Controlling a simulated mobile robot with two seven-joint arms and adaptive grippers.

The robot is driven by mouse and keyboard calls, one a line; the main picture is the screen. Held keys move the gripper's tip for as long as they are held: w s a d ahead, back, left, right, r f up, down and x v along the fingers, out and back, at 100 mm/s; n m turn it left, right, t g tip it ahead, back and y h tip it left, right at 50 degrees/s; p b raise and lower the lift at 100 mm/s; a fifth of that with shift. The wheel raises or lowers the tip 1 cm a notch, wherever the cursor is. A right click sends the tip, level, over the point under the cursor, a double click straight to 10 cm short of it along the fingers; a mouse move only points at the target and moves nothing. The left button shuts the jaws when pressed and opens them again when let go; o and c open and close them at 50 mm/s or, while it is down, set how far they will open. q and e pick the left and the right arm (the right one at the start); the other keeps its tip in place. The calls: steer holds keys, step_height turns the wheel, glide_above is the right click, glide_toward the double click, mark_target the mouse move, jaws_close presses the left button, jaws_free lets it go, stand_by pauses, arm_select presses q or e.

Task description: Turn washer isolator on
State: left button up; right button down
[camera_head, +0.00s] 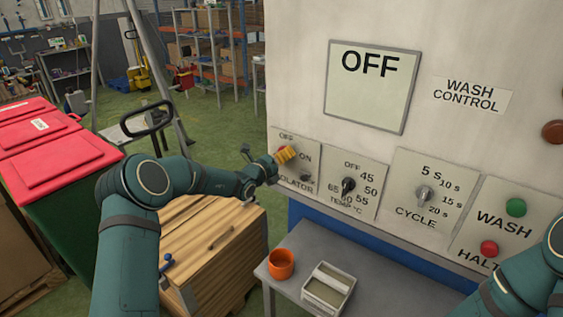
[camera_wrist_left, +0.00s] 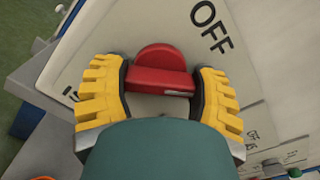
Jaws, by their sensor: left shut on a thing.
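The washer isolator is a plate (camera_head: 303,180) at the left end of the washer's front panel, marked OFF and ON. Its red knob (camera_wrist_left: 160,58) shows in the left wrist view, with a raised grip bar across it and a small pale mark near the bar's right end. The OFF print (camera_wrist_left: 210,25) is up and to the right of the knob there. My left gripper (camera_head: 285,155) is shut on the knob, a yellow finger on each side. In the head view the gripper hides the knob. My right gripper is out of view; only part of that arm shows at lower right.
The temperature dial (camera_head: 348,187), cycle dial (camera_head: 424,194), green button (camera_head: 516,207) and red button (camera_head: 489,248) lie to the right. A display (camera_head: 370,100) above reads OFF. Below stand a grey table (camera_head: 300,240) with an orange cup (camera_head: 281,263) and a wooden crate (camera_head: 215,245).

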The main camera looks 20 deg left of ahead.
arm_select(q)
steer(key=m+b, duration=0.6)
steer(key=shift+f, duration=0.2)
steer(key=shift+r+m+b, duration=0.15)
steer(key=shift+m+b, duration=1.05)
steer(key=shift+b, duration=0.4)
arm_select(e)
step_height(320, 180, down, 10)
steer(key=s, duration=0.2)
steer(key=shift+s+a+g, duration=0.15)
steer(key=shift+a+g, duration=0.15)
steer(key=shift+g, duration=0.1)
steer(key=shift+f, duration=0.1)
arm_select(q)
steer(key=o, duration=1.2)
steer(key=shift+s, duration=0.1)
steer(key=v, duration=1.2)
steer(key=shift+r, duration=0.1)
